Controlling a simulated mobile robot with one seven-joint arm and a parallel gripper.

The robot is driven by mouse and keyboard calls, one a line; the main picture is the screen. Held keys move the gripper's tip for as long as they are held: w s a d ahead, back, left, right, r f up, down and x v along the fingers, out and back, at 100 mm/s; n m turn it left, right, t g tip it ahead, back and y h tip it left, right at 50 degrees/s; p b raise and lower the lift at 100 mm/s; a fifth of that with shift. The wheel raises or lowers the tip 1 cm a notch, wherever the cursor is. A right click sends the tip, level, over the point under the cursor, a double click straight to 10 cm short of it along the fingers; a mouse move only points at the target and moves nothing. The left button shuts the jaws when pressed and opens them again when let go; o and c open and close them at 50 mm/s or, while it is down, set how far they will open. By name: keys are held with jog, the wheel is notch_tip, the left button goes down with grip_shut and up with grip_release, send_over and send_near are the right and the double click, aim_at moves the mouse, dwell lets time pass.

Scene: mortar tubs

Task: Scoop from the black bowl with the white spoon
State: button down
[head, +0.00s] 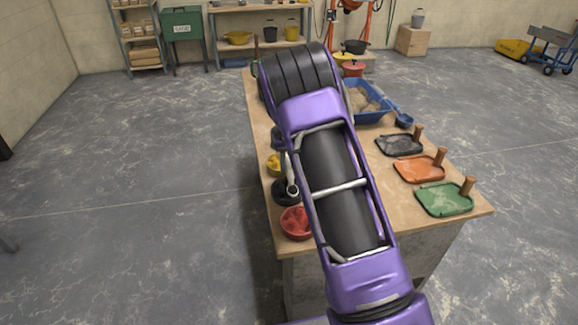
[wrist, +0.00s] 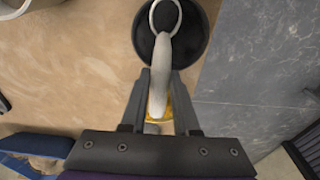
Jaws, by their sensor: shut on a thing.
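The white spoon (wrist: 162,62) is held by its handle between the fingers of my gripper (wrist: 161,76), which is shut on it. Its ring-like head lies over the black bowl (wrist: 196,52) in the wrist view. I cannot tell whether the head touches the bowl or holds anything. In the head view the black bowl (head: 282,198) stands near the table's left edge, partly hidden by my arm, with the spoon (head: 292,189) at it. The gripper is mostly hidden there.
A red bowl (head: 296,223) stands in front of the black bowl, and a yellow bowl (head: 272,166) behind it. A blue tub (head: 373,117) of sandy material is farther back. Black (head: 400,145), orange (head: 418,170) and green (head: 444,200) boards with wooden handles lie on the right.

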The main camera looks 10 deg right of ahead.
jog(key=shift+w+g, duration=0.25)
jog(key=shift+g, duration=0.75)
jog(key=shift+r, duration=2.15)
